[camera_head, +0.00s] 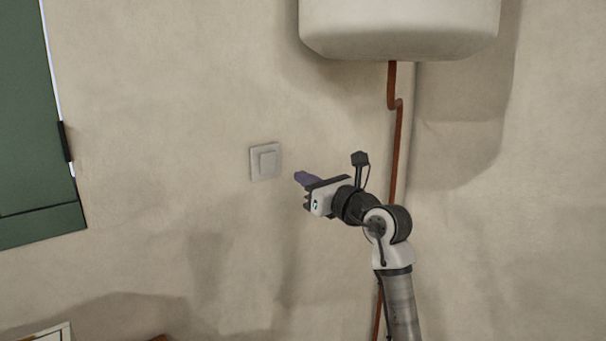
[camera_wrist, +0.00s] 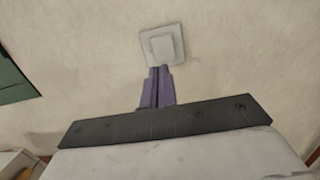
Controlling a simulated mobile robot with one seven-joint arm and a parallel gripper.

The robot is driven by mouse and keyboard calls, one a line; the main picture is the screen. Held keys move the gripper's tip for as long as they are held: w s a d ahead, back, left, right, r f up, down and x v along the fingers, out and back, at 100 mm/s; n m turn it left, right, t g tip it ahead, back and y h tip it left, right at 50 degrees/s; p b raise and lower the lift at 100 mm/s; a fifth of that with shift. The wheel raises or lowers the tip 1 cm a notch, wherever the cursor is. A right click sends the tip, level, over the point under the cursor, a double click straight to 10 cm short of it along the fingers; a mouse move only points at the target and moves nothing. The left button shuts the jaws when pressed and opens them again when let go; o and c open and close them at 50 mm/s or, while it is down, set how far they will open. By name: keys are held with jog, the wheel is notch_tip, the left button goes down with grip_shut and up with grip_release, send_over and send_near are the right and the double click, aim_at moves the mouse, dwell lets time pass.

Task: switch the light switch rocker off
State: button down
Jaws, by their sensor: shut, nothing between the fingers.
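The light switch (camera_head: 253,176) is a square, pale grey-white plate on the beige wall, left of my gripper in the head view. Its raised rocker (camera_head: 268,161) sits in the middle of the plate; which way it is tilted I cannot tell. My gripper (camera_head: 298,177) has purple fingers pointing left, with a small gap in the picture between the tips and the plate. In the wrist view the switch plate (camera_wrist: 177,32) and rocker (camera_wrist: 161,46) are straight ahead, just above the fingertips (camera_wrist: 158,70). The fingers are together and empty. Whether they touch the plate is unclear there.
A white rounded tank (camera_head: 400,30) hangs above right, with a copper pipe (camera_head: 397,140) running down behind my arm. A green shutter or door panel (camera_head: 35,130) is at the far left. The wall around the switch is bare.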

aim_at(267, 157)
jog(key=p+x, duration=0.3)
jog(key=x, duration=0.7)
jog(key=shift+r+p, duration=0.15)
jog(key=shift+p, duration=0.25)
jog(key=shift+w+a, duration=0.4)
jog(key=shift+w, duration=0.15)
jog(key=shift+w, duration=0.15)
jog(key=shift+a, duration=0.1)
